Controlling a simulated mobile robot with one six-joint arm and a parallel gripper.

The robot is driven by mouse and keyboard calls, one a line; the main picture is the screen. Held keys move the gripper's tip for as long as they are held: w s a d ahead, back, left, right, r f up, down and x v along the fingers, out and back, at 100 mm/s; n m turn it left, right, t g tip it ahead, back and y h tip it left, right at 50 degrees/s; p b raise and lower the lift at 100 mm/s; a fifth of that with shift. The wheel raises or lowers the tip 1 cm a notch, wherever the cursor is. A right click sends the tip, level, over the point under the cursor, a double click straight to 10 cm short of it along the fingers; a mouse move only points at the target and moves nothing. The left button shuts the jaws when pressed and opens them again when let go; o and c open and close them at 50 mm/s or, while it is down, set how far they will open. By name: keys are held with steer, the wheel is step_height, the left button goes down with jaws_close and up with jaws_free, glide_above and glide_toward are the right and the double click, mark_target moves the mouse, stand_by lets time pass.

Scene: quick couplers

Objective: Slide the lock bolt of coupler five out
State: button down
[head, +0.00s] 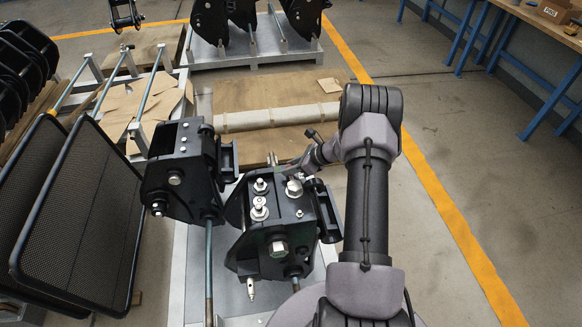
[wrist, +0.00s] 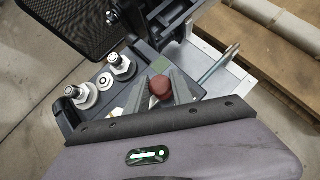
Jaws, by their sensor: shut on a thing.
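Two black couplers stand side by side on a metal stand; the front right one (head: 270,235) has silver fittings on its top and a large bolt on its front face. No number is readable on either, so I cannot tell which is five. My gripper (head: 296,180) reaches the top right of this coupler. In the wrist view my gripper (wrist: 158,92) is shut on a red-brown knob (wrist: 160,85), one finger on each side. The knob sits on the coupler's top, beside the silver fittings (wrist: 122,66). Its shaft is hidden by the fingers.
The other coupler (head: 178,175) stands close on the left. Mesh panels (head: 80,215) lean at the far left. A pale roll (head: 275,117) lies on a wooden pallet behind. The floor on the right is open up to a blue-legged bench (head: 555,90).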

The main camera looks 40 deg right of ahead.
stand_by(0.4)
steer(key=shift+w+d+f+b, duration=0.1)
steer(key=shift+w+d+b, duration=0.2)
steer(key=shift+w, duration=0.3)
steer(key=shift+w+d+b, duration=0.2)
steer(key=shift+w+d, duration=0.05)
steer(key=shift+w, duration=0.3)
steer(key=shift+w+d+r, duration=0.1)
steer(key=shift+r, duration=0.1)
steer(key=c, duration=1.1)
jaws_free()
steer(key=shift+w+f, duration=0.1)
steer(key=p+v, duration=0.5)
steer(key=v, duration=1.2)
steer(key=shift+d, duration=0.15)
